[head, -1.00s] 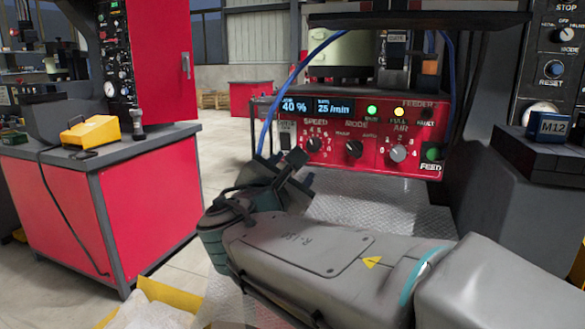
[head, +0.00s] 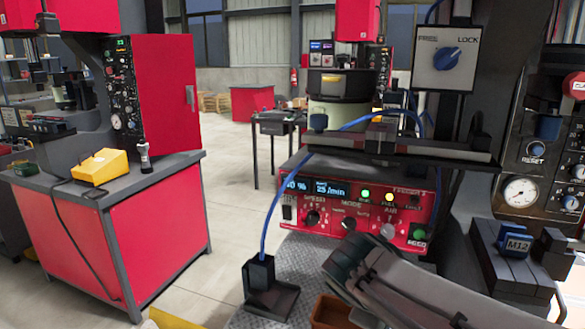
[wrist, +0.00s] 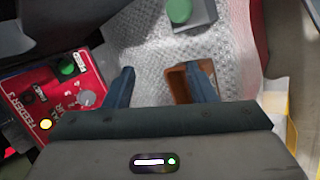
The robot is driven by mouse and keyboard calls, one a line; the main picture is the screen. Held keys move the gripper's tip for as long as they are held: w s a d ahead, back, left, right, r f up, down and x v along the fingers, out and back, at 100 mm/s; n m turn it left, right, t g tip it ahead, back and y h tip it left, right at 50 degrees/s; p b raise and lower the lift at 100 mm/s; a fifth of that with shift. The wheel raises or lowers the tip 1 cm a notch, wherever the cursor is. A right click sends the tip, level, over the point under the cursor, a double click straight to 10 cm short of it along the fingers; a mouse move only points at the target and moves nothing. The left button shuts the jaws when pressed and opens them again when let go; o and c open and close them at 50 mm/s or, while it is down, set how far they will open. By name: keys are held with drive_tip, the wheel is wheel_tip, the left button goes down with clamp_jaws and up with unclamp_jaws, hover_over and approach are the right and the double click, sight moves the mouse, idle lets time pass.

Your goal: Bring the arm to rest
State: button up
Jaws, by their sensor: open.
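In the head view my arm reaches in from the lower right, in front of the red feeder panel (head: 290,205); the fingers cannot be made out there.
An orange-brown bin (head: 330,312) sits beside my arm, partly hidden; it shows behind the right finger in the wrist view. A black stand (head: 268,290) with a blue cable is left of it. A FREE/LOCK switch box (head: 446,58) hangs above. Open floor lies left of the feeder.

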drive_tip(key=s+a+r+m+g+y+p, duration=0.1)
drive_tip(key=s+r+m+g+y+p, duration=0.1)
drive_tip(key=s+r+m+y+p, duration=0.3)
drive_tip(key=s+m+p, duration=0.3)
drive_tip(key=m+p, duration=0.2)
drive_tip(key=shift+s+a+g+p, duration=0.15)
drive_tip(key=shift+a+g+p, duration=0.2)
drive_tip(key=shift+a+g, duration=0.05)
drive_tip(key=shift+r, duration=0.1)
idle(0.8)
drive_tip(key=n+t+h+b, duration=0.6)
drive_tip(key=n+t+b, duration=1.15)
drive_tip(key=n, duration=1.45)
approach(311, 220)
drive_tip(key=w+r+g+b, duration=0.1)
drive_tip(key=w, duration=0.1)
drive_tip(key=w+d+r+g+b, duration=0.1)
drive_tip(key=w+b, duration=0.1)
drive_tip(key=w, duration=0.1)
drive_tip(key=w+d+r+g+b, duration=0.1)
drive_tip(key=w, duration=0.1)
drive_tip(key=shift+w+d+b, duration=0.2)
drive_tip(key=shift+w+b, duration=0.1)
drive_tip(key=shift+b, duration=0.1)
